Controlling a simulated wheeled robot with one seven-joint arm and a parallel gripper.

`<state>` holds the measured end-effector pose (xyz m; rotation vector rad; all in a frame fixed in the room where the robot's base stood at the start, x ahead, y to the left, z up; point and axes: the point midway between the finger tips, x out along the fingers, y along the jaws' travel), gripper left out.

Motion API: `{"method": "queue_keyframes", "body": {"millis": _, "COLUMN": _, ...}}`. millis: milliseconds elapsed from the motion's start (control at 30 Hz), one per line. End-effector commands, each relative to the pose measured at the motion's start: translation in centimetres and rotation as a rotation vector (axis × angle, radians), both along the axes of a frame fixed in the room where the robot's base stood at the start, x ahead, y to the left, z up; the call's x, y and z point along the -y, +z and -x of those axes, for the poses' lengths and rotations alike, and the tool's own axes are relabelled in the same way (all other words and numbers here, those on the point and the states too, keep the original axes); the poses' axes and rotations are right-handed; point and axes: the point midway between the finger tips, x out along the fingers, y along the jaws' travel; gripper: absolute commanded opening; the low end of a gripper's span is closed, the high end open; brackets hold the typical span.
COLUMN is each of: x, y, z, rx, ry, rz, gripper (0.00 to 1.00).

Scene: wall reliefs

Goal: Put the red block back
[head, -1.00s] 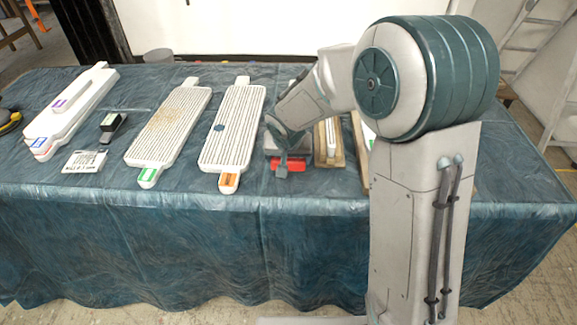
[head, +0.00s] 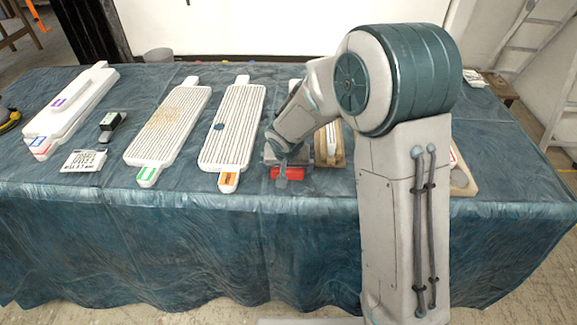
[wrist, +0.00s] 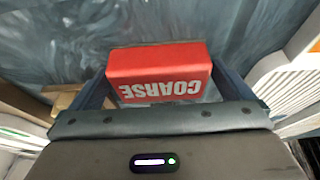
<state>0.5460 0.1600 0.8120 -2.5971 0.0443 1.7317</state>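The red block (wrist: 160,72) is between the two dark fingers of my gripper (wrist: 160,80) in the wrist view. Its face reads COARSE, upside down in that picture. The fingers lie along its two ends and it moves with them, so my gripper is shut on it. In the head view, the red block (head: 287,173) is near the table's front edge, under my gripper (head: 283,170). I cannot tell whether it touches the table. A white ribbed board with an orange label (head: 231,130) lies just left of it.
A ribbed board with a green label (head: 172,125), a white stepped block (head: 75,105), a small black device (head: 110,124) and a white card (head: 84,160) lie left. A wooden tray (head: 330,160) is close on the right. Blue-green cloth (head: 150,240) covers the table.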

Motion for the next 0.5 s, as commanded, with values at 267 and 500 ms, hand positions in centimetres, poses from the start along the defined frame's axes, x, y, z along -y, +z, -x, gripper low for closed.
{"method": "queue_keyframes", "body": {"millis": 267, "x": 0.0, "y": 0.3, "z": 0.0, "rx": 0.0, "ry": 0.0, "rz": 0.0, "gripper": 1.0}}
{"method": "queue_keyframes", "body": {"millis": 500, "x": 0.0, "y": 3.5, "z": 1.2, "rx": 0.004, "ry": 0.0, "rz": -0.001, "gripper": 1.0}}
